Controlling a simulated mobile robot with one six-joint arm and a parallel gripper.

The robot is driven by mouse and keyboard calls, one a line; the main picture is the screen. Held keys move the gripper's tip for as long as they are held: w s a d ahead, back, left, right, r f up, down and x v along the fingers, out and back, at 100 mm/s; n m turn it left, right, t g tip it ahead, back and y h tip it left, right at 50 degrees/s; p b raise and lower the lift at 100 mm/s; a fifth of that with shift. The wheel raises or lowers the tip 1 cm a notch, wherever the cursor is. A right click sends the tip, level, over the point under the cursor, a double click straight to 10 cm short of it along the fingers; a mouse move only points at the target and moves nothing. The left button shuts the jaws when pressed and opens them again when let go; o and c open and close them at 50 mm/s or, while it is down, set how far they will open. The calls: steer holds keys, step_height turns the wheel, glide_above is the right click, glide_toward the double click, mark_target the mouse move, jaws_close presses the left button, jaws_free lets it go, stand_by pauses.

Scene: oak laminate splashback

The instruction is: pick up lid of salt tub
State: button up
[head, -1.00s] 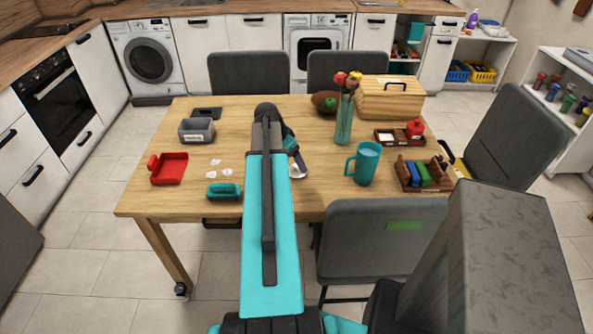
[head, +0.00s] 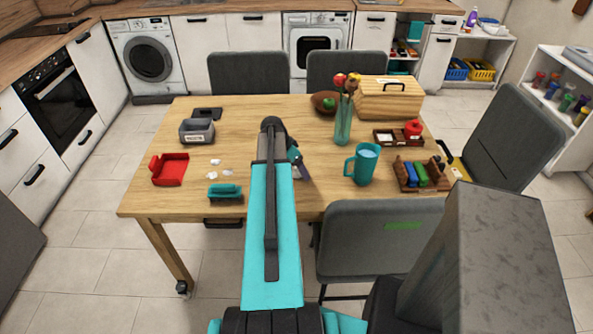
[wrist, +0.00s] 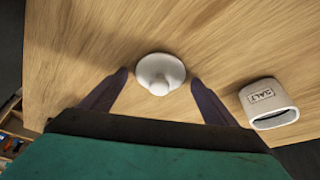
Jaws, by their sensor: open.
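The white lid (wrist: 160,72) with a round knob lies on the wooden table in the wrist view. My gripper (wrist: 158,79) is open, with one dark finger on each side of the lid and a gap to it on both sides. In the head view my arm and gripper hide most of this spot, and I cannot make out the tub there.
A teal mug (head: 363,165), a vase (head: 343,122) and a divided box (head: 408,178) are to the right.

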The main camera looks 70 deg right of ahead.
stand_by(0.3)
steer(key=c, duration=1.1)
steer(key=shift+r, duration=0.2)
steer(key=shift+r+b, duration=0.65)
steer(key=shift+r, duration=0.45)
steer(key=a+b, duration=0.1)
steer(key=a, duration=0.3)
steer(key=a+r+b, duration=0.1)
steer(key=a, duration=0.4)
steer(key=a+r+b, duration=0.1)
steer(key=a, duration=0.3)
steer(key=shift+s+a+b, duration=0.15)
steer(key=shift+s+b, duration=0.2)
steer(key=shift+b, duration=0.05)
steer(key=shift+w+b, duration=0.1)
steer(key=shift+b, duration=0.55)
steer(key=shift+f+b, duration=0.1)
steer(key=shift+b, duration=0.25)
steer(key=b, duration=0.6)
steer(key=shift+a+b, duration=0.4)
